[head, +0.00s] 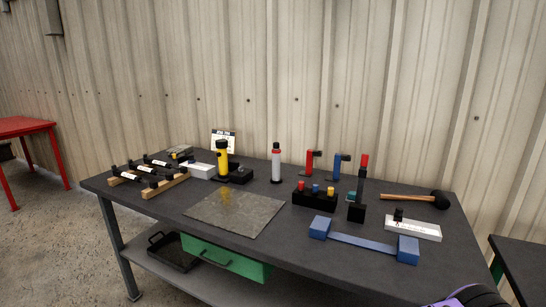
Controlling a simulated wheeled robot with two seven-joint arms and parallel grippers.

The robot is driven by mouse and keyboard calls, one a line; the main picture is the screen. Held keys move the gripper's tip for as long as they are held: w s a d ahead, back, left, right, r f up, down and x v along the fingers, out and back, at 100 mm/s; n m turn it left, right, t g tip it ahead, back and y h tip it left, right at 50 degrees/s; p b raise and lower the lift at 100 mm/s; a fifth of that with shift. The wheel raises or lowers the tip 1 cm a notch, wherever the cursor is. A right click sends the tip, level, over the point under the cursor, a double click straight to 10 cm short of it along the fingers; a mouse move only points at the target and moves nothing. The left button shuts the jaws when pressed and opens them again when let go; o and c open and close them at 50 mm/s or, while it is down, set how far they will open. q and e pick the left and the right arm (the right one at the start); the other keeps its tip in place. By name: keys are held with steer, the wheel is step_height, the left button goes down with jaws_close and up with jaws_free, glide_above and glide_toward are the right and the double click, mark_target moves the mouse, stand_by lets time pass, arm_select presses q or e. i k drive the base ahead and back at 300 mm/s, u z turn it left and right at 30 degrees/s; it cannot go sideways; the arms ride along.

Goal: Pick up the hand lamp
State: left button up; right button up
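A yellow upright lamp-like thing with a black head (222,158) stands at the back of the dark workbench (180,207), left of its middle; it looks like the hand lamp. A low black block (240,175) is right beside its foot. I cannot tell whether the two are joined. A white cylinder with a red band and black top (276,165) stands upright to its right, apart from it. Neither of my grippers shows. A purple and black part at the bottom right edge looks like mine, but no fingers are visible on it.
A grey mat (236,213) lies bare in front of the lamp. Black rods on wooden rails (165,186) and a white box (198,170) are left. Right are a black holder (315,200), red and blue tools, a blue bracket (363,241) and a mallet (414,198).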

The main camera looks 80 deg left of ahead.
mark_target(221, 144)
steer(key=u, duration=2.85)
